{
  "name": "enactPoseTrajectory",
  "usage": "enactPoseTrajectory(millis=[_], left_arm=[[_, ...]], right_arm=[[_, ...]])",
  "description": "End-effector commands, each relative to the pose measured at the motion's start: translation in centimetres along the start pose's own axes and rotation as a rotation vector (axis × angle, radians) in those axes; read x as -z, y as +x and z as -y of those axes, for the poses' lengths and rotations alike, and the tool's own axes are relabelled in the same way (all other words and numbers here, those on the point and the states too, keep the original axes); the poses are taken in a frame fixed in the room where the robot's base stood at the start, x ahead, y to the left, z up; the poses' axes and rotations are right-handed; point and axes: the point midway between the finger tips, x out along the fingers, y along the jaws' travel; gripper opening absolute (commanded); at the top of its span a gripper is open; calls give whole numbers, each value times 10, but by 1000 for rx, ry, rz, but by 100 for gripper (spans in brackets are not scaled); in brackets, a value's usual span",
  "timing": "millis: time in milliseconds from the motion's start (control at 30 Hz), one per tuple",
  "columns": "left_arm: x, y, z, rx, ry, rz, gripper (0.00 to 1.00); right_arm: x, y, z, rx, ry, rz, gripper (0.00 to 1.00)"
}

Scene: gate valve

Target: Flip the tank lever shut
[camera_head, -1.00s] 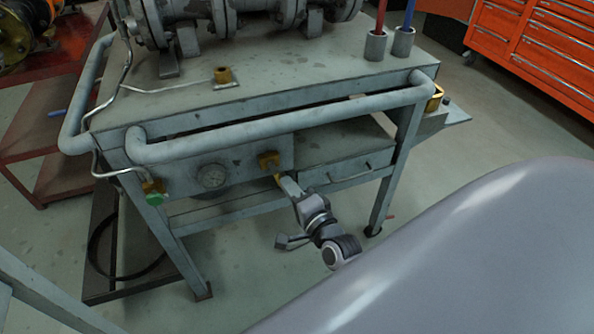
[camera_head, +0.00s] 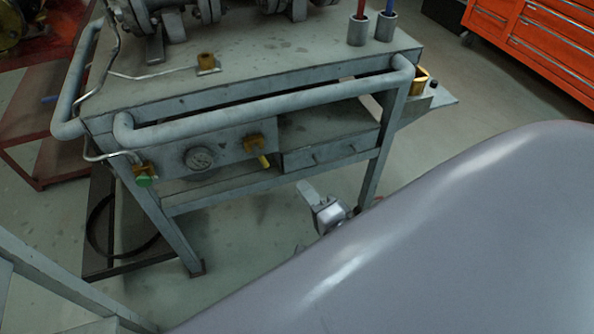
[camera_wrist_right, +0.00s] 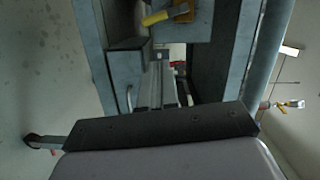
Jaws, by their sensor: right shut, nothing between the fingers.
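A brass valve (camera_head: 252,142) with a yellow lever (camera_head: 263,160) sits on the front panel of the grey workbench (camera_head: 300,75), right of a round gauge (camera_head: 199,158). The lever points down and slightly right. In the right wrist view the yellow lever (camera_wrist_right: 157,18) shows near the top, beside its brass body (camera_wrist_right: 183,10). My right gripper (camera_head: 304,188) is shut and empty, below and right of the lever and apart from it. Much of my right arm hides behind my large grey arm link. My left gripper is not in view.
Another brass valve with a green handle (camera_head: 147,180) is at the panel's left end. A pipe handrail (camera_head: 270,108) runs across the bench front above the panel. A drawer (camera_head: 330,150) is right of the lever. An orange tool cabinet (camera_head: 535,45) stands at the back right.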

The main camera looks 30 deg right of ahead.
Motion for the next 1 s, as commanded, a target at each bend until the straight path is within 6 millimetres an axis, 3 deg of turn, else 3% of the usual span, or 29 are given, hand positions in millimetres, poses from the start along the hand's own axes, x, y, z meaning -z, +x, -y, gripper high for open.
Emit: enactPoseTrajectory(millis=[267, 1000], left_arm=[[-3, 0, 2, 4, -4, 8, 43], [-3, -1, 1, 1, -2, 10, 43]], right_arm=[[0, -22, 1, 1, -1, -1, 0], [-6, -22, 2, -23, -38, 33, 0]])
